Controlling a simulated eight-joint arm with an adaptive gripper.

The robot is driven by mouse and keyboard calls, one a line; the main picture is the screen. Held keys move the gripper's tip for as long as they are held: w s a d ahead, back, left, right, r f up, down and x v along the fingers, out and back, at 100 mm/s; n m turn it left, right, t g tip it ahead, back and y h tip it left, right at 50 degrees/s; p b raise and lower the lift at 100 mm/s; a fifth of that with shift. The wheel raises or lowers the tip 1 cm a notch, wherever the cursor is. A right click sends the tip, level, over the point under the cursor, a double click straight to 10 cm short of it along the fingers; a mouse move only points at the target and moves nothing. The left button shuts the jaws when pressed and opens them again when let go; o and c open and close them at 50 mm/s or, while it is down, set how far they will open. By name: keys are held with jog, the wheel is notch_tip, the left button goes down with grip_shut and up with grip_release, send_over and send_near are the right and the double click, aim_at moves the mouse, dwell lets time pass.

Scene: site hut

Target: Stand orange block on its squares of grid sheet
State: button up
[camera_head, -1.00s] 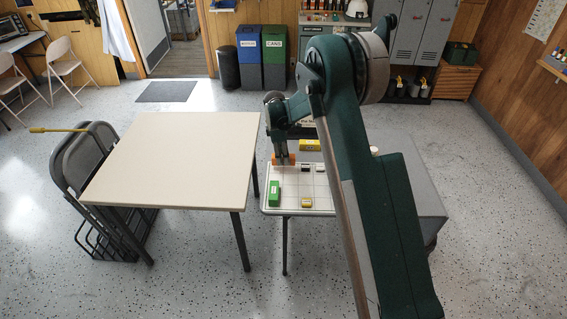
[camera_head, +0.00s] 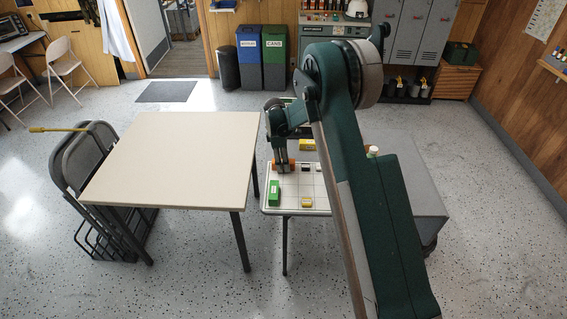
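The orange block (camera_head: 292,166) shows on both sides of my gripper (camera_head: 282,168), whose fingers cross in front of its middle. My gripper points down and appears shut on the block, near the far left part of the grid sheet (camera_head: 291,203). The white sheet with thin dark grid lines lies on a small table. Whether the block touches the sheet or hangs just above it, I cannot tell. A green block (camera_head: 274,190) stands at the left of the sheet, nearer the camera than my gripper.
A small dark and white block (camera_head: 306,168) sits just right of the orange block. A larger yellow block (camera_head: 306,145) is farther back. My arm hides the right side of the sheet. A bare beige table (camera_head: 175,160) stands to the left.

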jog(key=shift+r, duration=0.15)
notch_tip(320, 180, up, 12)
jog(key=a+p, duration=0.1)
jog(key=shift+a, duration=0.25)
dwell(0.6)
dwell(0.7)
jog(key=s+d+r+m+t+y, duration=0.15)
jog(key=s+d+r+m, duration=0.25)
jog(key=s+d+r, duration=0.8)
jog(key=s+d+r+m+t, duration=0.2)
jog(key=s+d+r+m, duration=0.3)
jog(key=s+r, duration=0.8)
jog(key=s+d+m+t, duration=0.2)
jog(key=s+d+m, duration=0.2)
jog(key=s, duration=0.9)
jog(key=s+d+m+t, duration=0.1)
jog(key=s+d+m, duration=0.4)
jog(key=s, duration=0.9)
jog(key=shift+s+d+r+t, duration=0.25)
jog(key=shift+d+r+t, duration=0.1)
jog(key=shift+d, duration=0.15)
